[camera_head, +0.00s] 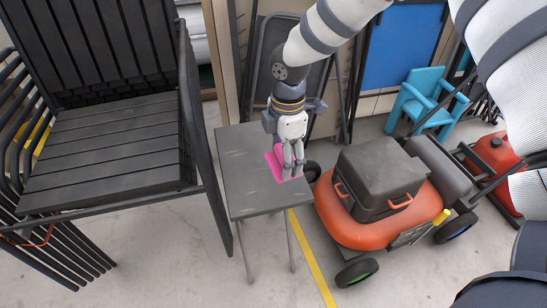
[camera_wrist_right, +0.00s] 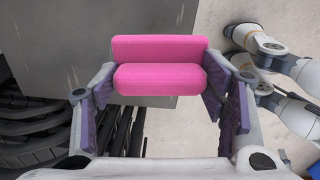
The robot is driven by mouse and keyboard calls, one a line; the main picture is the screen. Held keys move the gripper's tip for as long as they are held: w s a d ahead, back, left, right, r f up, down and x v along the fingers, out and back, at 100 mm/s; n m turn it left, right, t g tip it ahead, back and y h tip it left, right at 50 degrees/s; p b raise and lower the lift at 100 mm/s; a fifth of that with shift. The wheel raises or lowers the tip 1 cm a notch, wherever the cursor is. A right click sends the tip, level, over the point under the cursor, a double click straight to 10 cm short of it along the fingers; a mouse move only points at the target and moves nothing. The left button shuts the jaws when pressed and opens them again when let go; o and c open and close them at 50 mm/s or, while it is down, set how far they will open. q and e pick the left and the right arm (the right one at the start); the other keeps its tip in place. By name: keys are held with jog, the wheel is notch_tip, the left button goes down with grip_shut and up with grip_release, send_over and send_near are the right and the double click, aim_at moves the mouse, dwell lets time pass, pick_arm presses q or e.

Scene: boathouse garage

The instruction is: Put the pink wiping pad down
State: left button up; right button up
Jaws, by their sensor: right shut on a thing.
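The pink wiping pad (camera_head: 273,164) is at the small grey table (camera_head: 238,160), over its right part in the head view. My right gripper (camera_head: 291,170) points down there and is shut on the pad. In the right wrist view the pad (camera_wrist_right: 160,78) spans between the two fingers of the gripper (camera_wrist_right: 160,92), with the grey tabletop (camera_wrist_right: 70,45) behind it. I cannot tell whether the pad touches the tabletop or hangs just above it. My left gripper is not in view.
A dark slatted chair (camera_head: 115,140) stands close left of the table. An orange and black lawn mower (camera_head: 370,225) stands close right. A turquoise chair (camera_head: 428,100) and a blue panel (camera_head: 403,45) are farther back. The tabletop's left and front parts are bare.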

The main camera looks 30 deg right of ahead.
jog(key=d+f+n, duration=0.1)
jog(key=w+d+f+n, duration=0.1)
jog(key=shift+w+d+f+n, duration=0.1)
jog(key=shift+d+n, duration=0.05)
jog(key=shift+n, duration=0.25)
jog(key=shift+d+n, duration=0.15)
jog(key=shift+n, duration=0.15)
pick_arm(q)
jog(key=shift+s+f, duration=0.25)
pick_arm(e)
jog(key=shift+w, duration=0.1)
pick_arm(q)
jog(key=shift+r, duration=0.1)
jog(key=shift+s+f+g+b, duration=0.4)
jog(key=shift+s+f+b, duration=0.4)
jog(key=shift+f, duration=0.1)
pick_arm(e)
jog(key=shift+f, duration=2.55)
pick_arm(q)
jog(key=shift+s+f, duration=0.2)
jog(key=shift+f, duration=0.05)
pick_arm(e)
jog(key=shift+f, duration=0.75)
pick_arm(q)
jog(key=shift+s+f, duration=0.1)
pick_arm(e)
jog(key=shift+f, duration=0.25)
